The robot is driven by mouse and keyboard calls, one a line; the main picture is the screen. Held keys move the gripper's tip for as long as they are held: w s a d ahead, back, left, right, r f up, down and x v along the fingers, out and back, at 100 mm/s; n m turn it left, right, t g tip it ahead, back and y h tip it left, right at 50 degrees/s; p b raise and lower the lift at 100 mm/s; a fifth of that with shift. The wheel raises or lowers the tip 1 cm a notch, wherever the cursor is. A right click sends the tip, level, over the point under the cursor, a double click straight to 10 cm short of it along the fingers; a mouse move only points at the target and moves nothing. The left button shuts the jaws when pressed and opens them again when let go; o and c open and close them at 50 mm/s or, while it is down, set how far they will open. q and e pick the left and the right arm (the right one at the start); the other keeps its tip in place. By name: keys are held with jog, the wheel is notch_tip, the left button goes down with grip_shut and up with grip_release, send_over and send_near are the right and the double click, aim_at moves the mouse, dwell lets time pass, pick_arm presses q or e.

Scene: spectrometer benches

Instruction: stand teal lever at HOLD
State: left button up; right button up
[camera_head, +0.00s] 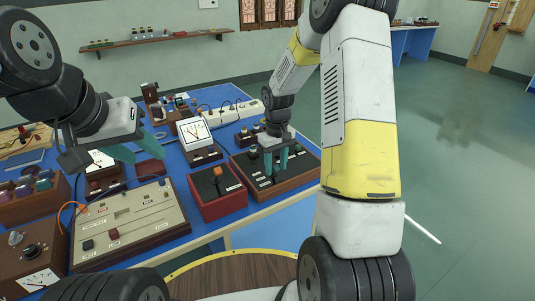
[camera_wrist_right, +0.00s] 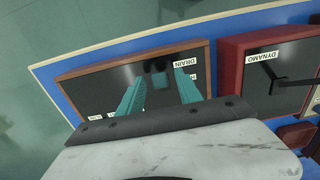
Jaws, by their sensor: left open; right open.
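The wood-framed black panel (camera_head: 306,163) stands at the right end of the blue bench, and my right gripper (camera_head: 276,168) points down over it. In the right wrist view, a small teal block (camera_wrist_right: 160,82), apparently the lever's handle, shows between the open teal fingers of my right gripper (camera_wrist_right: 158,77). A dark part sits just beyond it, beside the DRAIN label (camera_wrist_right: 185,61). I cannot tell whether the fingers touch the handle, nor which label it stands at. The other labels are partly hidden. My left gripper (camera_head: 138,145) is open and empty above the left part of the bench.
A red box (camera_head: 220,200) with an orange-knobbed lever stands left of the panel; the wrist view shows its DYNAMO label (camera_wrist_right: 262,56). A beige panel (camera_head: 130,218), a white dial meter (camera_head: 194,133) and a power strip (camera_head: 228,116) crowd the bench. Open floor lies right.

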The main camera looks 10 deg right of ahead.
grip_shut()
jog(key=shift+w+a+r+g+h, duration=0.1)
jog(key=shift+w+a+g+h, duration=0.1)
jog(key=shift+w+g, duration=0.25)
jog(key=shift+w+a+r+g+h, duration=0.1)
jog(key=shift+w+g+h, duration=0.15)
jog(key=shift+g, duration=0.3)
jog(key=shift+w+a+g+h, duration=0.15)
jog(key=shift+w+g+h, duration=0.25)
jog(key=shift+g, duration=0.4)
jog(key=shift+w+a+g+h, duration=0.15)
jog(key=shift+w+g, duration=0.35)
jog(key=shift+g, duration=0.3)
grip_release()
